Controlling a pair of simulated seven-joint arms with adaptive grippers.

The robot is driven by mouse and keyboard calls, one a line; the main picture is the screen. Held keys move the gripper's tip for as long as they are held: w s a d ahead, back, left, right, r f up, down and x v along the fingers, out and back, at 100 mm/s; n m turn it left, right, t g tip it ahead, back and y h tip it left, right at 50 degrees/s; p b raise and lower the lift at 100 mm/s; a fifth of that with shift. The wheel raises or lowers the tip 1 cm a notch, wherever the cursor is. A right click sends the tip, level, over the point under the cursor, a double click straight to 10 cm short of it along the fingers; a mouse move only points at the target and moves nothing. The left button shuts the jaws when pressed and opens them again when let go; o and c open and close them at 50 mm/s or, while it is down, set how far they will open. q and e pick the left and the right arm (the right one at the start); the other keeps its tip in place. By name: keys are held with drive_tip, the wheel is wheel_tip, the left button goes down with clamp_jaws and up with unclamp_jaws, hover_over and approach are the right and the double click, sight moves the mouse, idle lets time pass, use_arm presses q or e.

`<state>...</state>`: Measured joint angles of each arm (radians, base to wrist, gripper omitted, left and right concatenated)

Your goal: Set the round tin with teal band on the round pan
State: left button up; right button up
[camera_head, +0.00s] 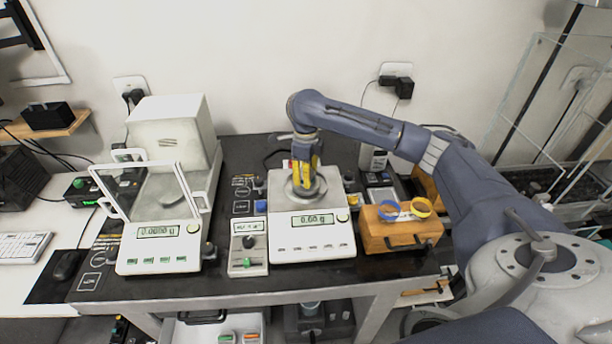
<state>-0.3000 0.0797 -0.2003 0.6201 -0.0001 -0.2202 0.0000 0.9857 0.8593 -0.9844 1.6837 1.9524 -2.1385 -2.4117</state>
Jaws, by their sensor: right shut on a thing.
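My right gripper (306,186) points straight down over the round pan (290,193) of the middle balance. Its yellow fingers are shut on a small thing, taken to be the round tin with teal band. The fingers hide most of it, and I cannot make out the band. The fingertips are at the pan; whether the held thing touches it, I cannot tell. The middle balance display (313,219) seems to read 0.60 g. My left gripper is not in view.
A balance with an open glass draft shield (140,191) stands left. A small control box (248,248) sits between the balances. The dark table's back is fairly clear.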

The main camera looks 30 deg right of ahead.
drive_tip(key=o, duration=1.1)
drive_tip(key=shift+f, duration=0.1)
drive_tip(key=shift+o, duration=0.2)
wheel_tip(320, 180, up, 12)
idle(0.3)
